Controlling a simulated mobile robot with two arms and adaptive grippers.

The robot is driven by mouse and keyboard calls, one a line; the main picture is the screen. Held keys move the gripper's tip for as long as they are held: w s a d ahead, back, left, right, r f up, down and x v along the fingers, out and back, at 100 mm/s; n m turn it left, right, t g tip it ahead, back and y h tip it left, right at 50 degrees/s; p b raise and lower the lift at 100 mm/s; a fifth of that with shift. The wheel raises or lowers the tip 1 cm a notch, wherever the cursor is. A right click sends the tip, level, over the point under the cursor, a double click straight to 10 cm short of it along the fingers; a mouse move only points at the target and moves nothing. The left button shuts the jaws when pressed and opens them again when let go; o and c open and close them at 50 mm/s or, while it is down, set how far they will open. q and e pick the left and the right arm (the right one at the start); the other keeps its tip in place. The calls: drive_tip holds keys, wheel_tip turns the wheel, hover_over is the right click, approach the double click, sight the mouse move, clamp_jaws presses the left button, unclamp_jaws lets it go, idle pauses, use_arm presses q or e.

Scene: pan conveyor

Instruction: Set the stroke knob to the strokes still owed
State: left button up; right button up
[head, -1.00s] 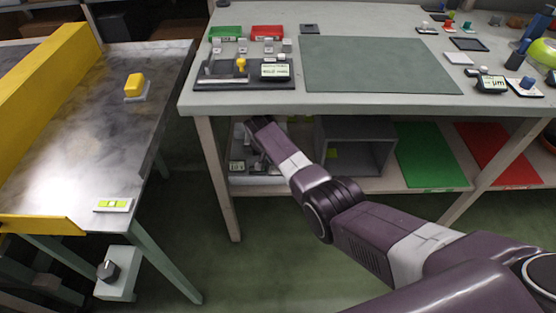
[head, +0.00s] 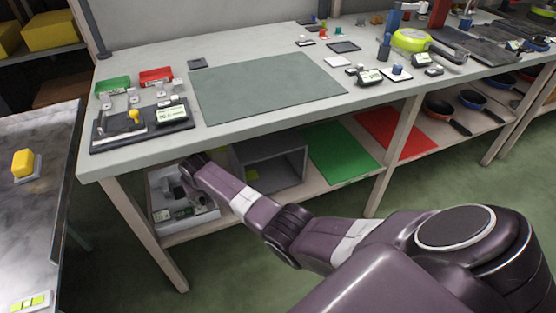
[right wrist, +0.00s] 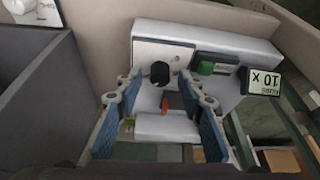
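In the right wrist view a black knob (right wrist: 160,74) sits on a pale panel (right wrist: 180,42) with a green button (right wrist: 206,67) beside it. A small display (right wrist: 266,82) at the right end appears upside down and seems to read "RUBS X 10". An orange piece (right wrist: 165,103) shows just below the knob. My right gripper (right wrist: 159,82) is open, one blue-padded finger on each side of the knob, with gaps to both. In the head view my right gripper (head: 188,167) is at the lower shelf, by the tray-like unit (head: 207,218). My left gripper is out of view.
On the bench (head: 130,170) above stand a dark board (head: 105,141) with a display (head: 171,114), a green tray (head: 112,85) and a red tray (head: 156,76). A grey open box (head: 292,155) stands just right of my gripper on the shelf.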

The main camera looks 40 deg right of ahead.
drive_tip(key=n+b, duration=0.1)
drive_tip(key=b, duration=0.1)
drive_tip(key=n+y+b, duration=0.1)
drive_tip(key=n+b, duration=0.1)
drive_tip(key=n+y+b, duration=0.1)
drive_tip(key=n+b, duration=0.1)
drive_tip(key=b, duration=0.1)
drive_tip(key=shift+d+f, duration=0.2)
drive_tip(key=shift+f, duration=0.1)
drive_tip(key=shift+s+r+n+p, duration=0.1)
drive_tip(key=shift+r+n+p, duration=0.2)
drive_tip(key=shift+r+p, duration=0.5)
drive_tip(key=s+d+f+p, duration=0.2)
drive_tip(key=s+p, duration=0.6)
drive_tip(key=s, duration=0.2)
drive_tip(key=s+d+f+m+g+p, duration=0.1)
drive_tip(key=s+d+f+p, duration=0.1)
drive_tip(key=s+p, duration=0.5)
drive_tip(key=s+d+f+h+p, duration=0.1)
drive_tip(key=s+f+p, duration=0.3)
drive_tip(key=s+p, duration=0.4)
drive_tip(key=s+d, duration=0.1)
drive_tip(key=s, duration=0.5)
drive_tip(key=shift+d+m+g+p, duration=0.3)
drive_tip(key=shift+m+g, duration=0.1)
drive_tip(key=shift+f, duration=0.1)
